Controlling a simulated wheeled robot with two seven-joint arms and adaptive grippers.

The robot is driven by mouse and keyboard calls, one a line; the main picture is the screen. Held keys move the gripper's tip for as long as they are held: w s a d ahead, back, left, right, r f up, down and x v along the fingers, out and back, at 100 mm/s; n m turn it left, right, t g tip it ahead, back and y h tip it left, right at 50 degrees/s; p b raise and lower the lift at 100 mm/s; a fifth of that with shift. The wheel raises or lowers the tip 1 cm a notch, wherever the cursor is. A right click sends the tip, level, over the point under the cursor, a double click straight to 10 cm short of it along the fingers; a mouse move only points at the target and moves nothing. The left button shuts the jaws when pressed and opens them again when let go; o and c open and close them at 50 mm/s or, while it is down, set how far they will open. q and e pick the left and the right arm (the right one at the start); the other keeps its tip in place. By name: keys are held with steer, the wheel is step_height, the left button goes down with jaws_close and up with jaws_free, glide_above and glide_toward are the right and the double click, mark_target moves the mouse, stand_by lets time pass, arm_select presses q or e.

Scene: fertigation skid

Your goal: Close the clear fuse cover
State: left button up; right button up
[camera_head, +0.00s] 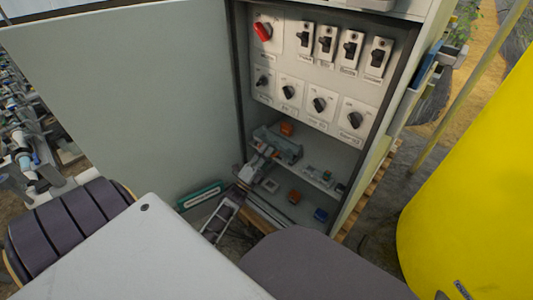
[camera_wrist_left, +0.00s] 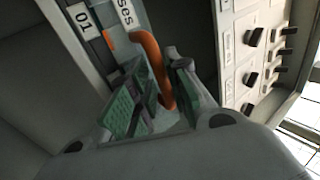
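The clear fuse cover itself is hard to make out. A small orange part (camera_head: 287,128) shows at the grey fuse unit (camera_head: 284,148) in the lower part of the open cabinet. In the left wrist view, a curved orange handle (camera_wrist_left: 152,62) runs between the fingers of my left gripper (camera_wrist_left: 155,75), beside a label ending in "ses". The fingers stand apart on both sides of the handle; firm contact is not visible. In the head view, my left gripper (camera_head: 262,160) is low in the cabinet, at the front of the fuse unit. My right gripper is not in view.
The cabinet door (camera_head: 150,90) stands open at left. A panel of rotary and toggle switches (camera_head: 320,75), with a red knob (camera_head: 262,31), is above the fuse unit. Small devices (camera_head: 320,178) sit right of it. A yellow tank (camera_head: 475,190) stands at right.

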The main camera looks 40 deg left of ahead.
arm_select(q)
steer(key=shift+y, duration=0.3)
steer(key=v, duration=1.2)
stand_by(0.5)
